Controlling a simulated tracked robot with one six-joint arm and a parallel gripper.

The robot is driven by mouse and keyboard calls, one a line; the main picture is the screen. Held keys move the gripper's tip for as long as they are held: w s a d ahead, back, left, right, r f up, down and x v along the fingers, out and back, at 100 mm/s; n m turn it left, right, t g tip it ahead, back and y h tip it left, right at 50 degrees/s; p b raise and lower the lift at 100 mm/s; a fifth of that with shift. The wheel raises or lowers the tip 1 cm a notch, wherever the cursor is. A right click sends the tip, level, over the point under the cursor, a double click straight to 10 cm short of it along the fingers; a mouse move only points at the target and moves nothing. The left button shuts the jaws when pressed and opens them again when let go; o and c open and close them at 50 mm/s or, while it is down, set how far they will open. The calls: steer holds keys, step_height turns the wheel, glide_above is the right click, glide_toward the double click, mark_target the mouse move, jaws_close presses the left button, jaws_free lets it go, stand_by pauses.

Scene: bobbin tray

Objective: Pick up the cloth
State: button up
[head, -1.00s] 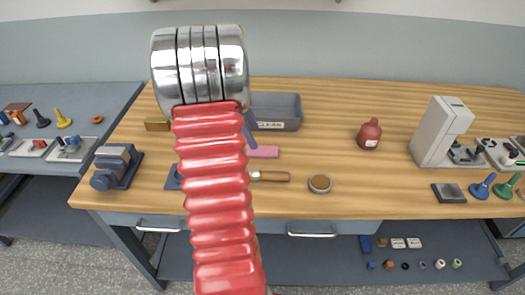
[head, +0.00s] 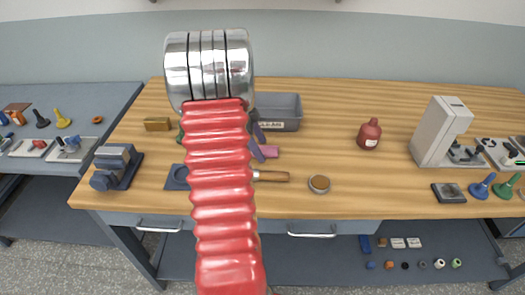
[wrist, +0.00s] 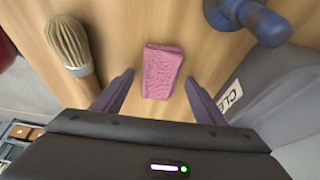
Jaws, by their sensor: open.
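The cloth (head: 272,152) is a small pink rectangle lying on the wooden workbench, just in front of the grey CLEAN tray (head: 291,126); its left part is hidden behind my gripper in the head view. In the wrist view the whole cloth (wrist: 162,70) shows flat on the wood, between my two fingers and slightly ahead of them. My gripper (wrist: 161,78) is open and empty, with one dark purple finger on each side of the cloth and a gap to each. In the head view my arm covers much of my gripper (head: 258,142).
A brush (wrist: 72,48) lies left of the cloth in the wrist view. A blue object (wrist: 262,25) and the tray (wrist: 262,92) are to the right. A round tin (head: 319,184), a red bottle (head: 369,134) and a vise (head: 116,166) stand on the bench.

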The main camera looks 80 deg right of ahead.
steer(key=shift+c, duration=0.3)
steer(key=c, duration=1.1)
